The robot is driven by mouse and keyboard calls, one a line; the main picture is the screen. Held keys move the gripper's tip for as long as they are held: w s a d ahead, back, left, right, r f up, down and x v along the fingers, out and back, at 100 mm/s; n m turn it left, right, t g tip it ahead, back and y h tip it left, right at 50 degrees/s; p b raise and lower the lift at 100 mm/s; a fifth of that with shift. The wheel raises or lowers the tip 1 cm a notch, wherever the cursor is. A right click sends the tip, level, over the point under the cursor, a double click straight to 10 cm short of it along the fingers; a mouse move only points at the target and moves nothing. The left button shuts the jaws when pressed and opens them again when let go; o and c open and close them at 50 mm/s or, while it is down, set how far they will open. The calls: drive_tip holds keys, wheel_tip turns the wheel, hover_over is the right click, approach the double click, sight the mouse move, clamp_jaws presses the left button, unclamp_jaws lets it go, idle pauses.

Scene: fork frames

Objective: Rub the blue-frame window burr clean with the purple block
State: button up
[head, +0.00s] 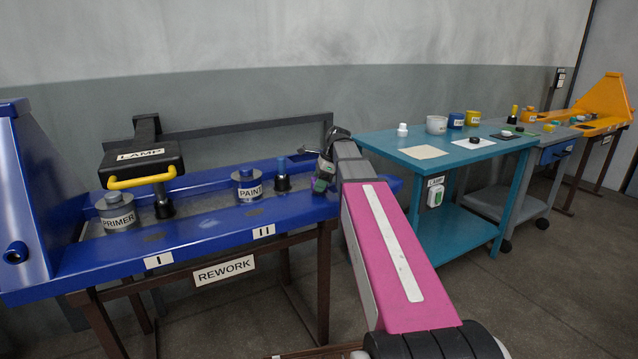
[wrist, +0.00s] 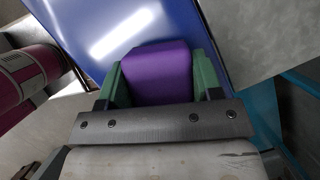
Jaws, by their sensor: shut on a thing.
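The purple block (wrist: 158,72) sits between the green fingers of my gripper (wrist: 157,80), which is shut on it. In the head view my gripper (head: 322,178) is at the right end of the blue frame (head: 205,238), and the block is mostly hidden there. In the wrist view the blue surface (wrist: 115,25) lies beyond the block; I cannot tell whether they touch. I cannot tell which is the window burr.
A teal table (head: 440,150) with small items stands to the right.

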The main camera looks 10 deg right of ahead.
drive_tip(key=shift+f, duration=0.6)
idle(0.4)
drive_tip(key=shift+s, duration=0.15)
drive_tip(key=shift+s+d+r, duration=0.1)
drive_tip(key=shift+s+d, duration=0.05)
drive_tip(key=shift+s, duration=0.15)
drive_tip(key=shift+w, duration=0.1)
drive_tip(key=shift+w+a, duration=0.3)
drive_tip(key=shift+w, duration=0.5)
drive_tip(key=shift+s, duration=0.15)
drive_tip(key=shift+s+d, duration=0.25)
drive_tip(key=shift+s, duration=0.4)
drive_tip(key=shift+w, duration=0.1)
